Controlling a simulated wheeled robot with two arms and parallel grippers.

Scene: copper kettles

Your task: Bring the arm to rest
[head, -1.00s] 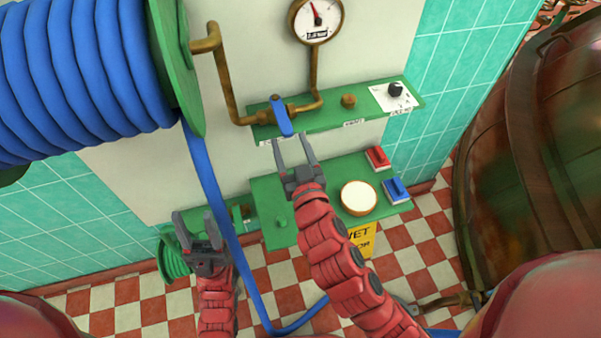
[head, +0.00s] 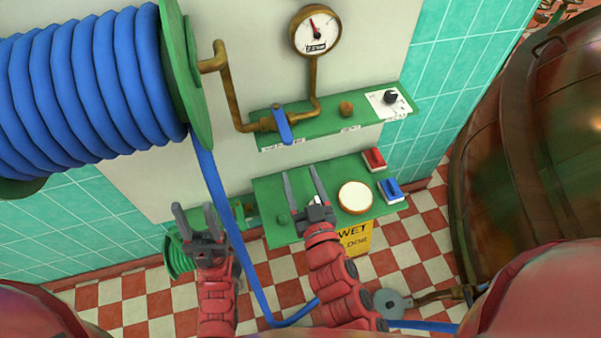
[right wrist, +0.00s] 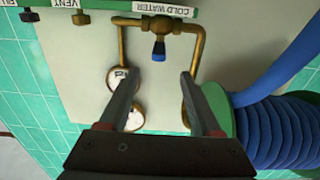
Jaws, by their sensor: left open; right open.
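My right gripper (head: 302,180) is open and empty in the head view, its fingers pointing up over the lower green shelf (head: 262,192). It is below and apart from the blue valve lever (head: 282,124) on the brass pipe. In the right wrist view the open fingers (right wrist: 159,82) have nothing between them, and the blue lever (right wrist: 159,51) shows beyond their tips, under a COLD WATER label (right wrist: 163,8). My left gripper (head: 194,212) is open and empty at the lower left, beside the hanging blue hose (head: 213,185).
A large blue hose reel (head: 85,85) fills the upper left. A pressure gauge (head: 316,30) is on the wall. A copper kettle (head: 520,150) stands at right.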

